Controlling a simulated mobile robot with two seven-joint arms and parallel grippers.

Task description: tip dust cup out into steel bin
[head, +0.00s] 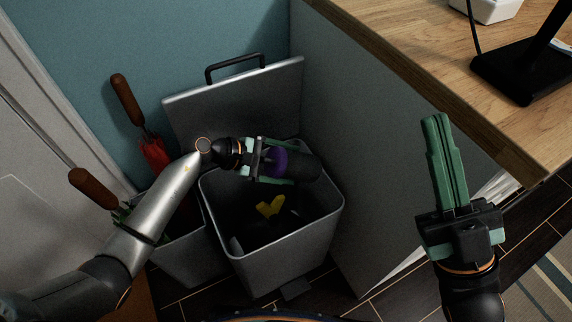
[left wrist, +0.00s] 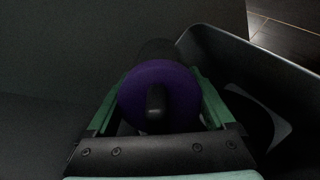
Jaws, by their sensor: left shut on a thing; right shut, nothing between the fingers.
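The steel bin (head: 285,249) stands open on the floor, its lid (head: 250,93) raised behind it. My left gripper (head: 290,164) reaches over the bin's opening and is shut on the dust cup (head: 306,166). The cup has a purple end and a dark body, and lies roughly on its side over the bin. In the left wrist view the purple end of the dust cup (left wrist: 158,92) sits between the green fingers of my left gripper (left wrist: 158,100). Inside the bin a yellow scrap (head: 270,206) shows among dark contents. My right gripper (head: 445,160) is shut and empty, pointing up at the right.
A wooden worktop (head: 420,45) with a black stand (head: 525,75) fills the upper right. The cabinet side (head: 375,170) is close to the bin's right.

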